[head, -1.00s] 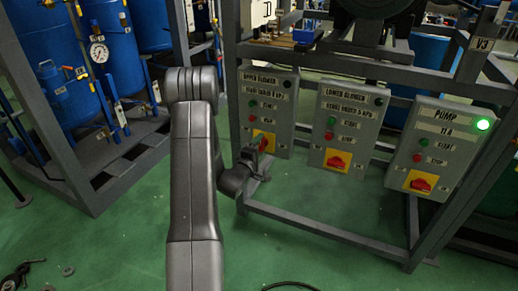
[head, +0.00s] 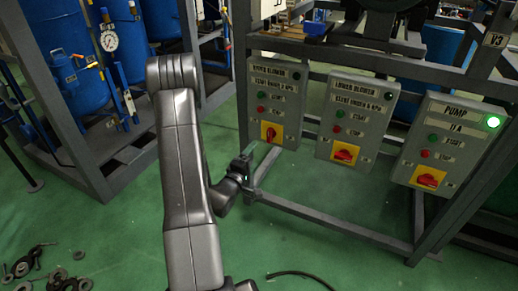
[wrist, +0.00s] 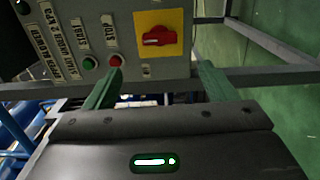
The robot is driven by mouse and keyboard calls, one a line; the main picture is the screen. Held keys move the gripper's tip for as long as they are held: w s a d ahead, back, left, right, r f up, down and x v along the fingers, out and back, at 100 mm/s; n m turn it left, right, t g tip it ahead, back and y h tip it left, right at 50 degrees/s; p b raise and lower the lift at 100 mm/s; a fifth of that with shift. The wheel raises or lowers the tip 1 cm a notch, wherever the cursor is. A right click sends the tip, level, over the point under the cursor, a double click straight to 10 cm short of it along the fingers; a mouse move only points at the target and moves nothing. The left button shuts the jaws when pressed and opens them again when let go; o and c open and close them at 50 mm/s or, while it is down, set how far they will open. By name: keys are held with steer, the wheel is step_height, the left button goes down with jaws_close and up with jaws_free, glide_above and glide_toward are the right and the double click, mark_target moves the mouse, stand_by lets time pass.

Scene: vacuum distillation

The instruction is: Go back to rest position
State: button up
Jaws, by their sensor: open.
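My gripper (head: 248,155) is open and empty in front of the frame, just left of and below the upper blower box (head: 274,90). In the wrist view the two green fingers of my gripper (wrist: 158,85) stand wide apart, with nothing between them. Beyond them is a control box (wrist: 75,35) with a green button, a red button and a red rotary switch (wrist: 157,37) on a yellow plate. The fingers look apart from the box, though the exact gap is hard to tell.
The lower blower box (head: 356,115) and the pump box (head: 447,140), its green lamp lit, hang on the grey metal frame (head: 330,220). Blue tanks (head: 65,60) stand in a rack at left. Loose round parts (head: 40,262) and a black cable (head: 300,274) lie on the green floor.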

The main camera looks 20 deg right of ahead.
mark_target(268, 137)
steer(key=shift+v, duration=0.9)
steer(key=shift+d, duration=0.1)
steer(key=b+x, duration=0.1)
steer(key=x, duration=1.2)
steer(key=shift+w+d, duration=0.25)
steer(key=shift+w, duration=0.05)
steer(key=shift+a, duration=0.1)
